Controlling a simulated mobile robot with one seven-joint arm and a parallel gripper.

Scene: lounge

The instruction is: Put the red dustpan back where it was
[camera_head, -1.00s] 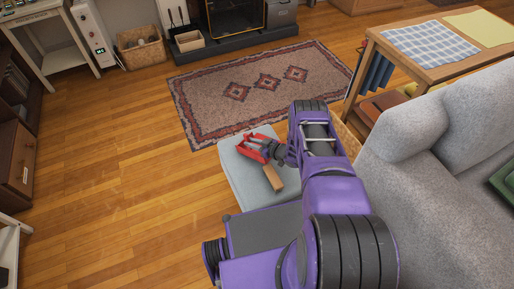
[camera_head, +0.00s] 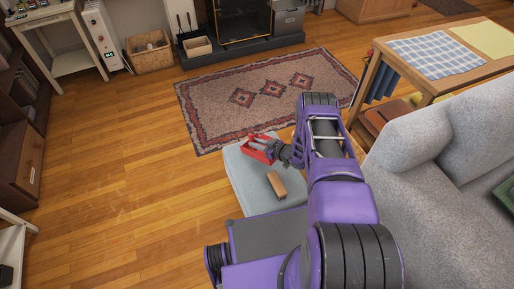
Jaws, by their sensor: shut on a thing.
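The red dustpan (camera_head: 256,155) is at the middle of the head view, over the far part of a pale grey-blue padded seat or cushion (camera_head: 240,182). My gripper (camera_head: 267,147) is shut on the dustpan, coming from its right side. The fingers cover part of it. I cannot tell whether the dustpan touches the cushion or hangs just above it. A small tan wooden block (camera_head: 277,185) lies on the cushion, nearer to me than the dustpan. My arm hides the cushion's right side.
A patterned rug (camera_head: 215,105) lies beyond the cushion. A grey sofa (camera_head: 430,190) and a wooden table (camera_head: 450,85) stand at right. A wicker basket (camera_head: 150,60) and a dark hearth with a tan box (camera_head: 197,47) are at the back. Wooden floor at left is open.

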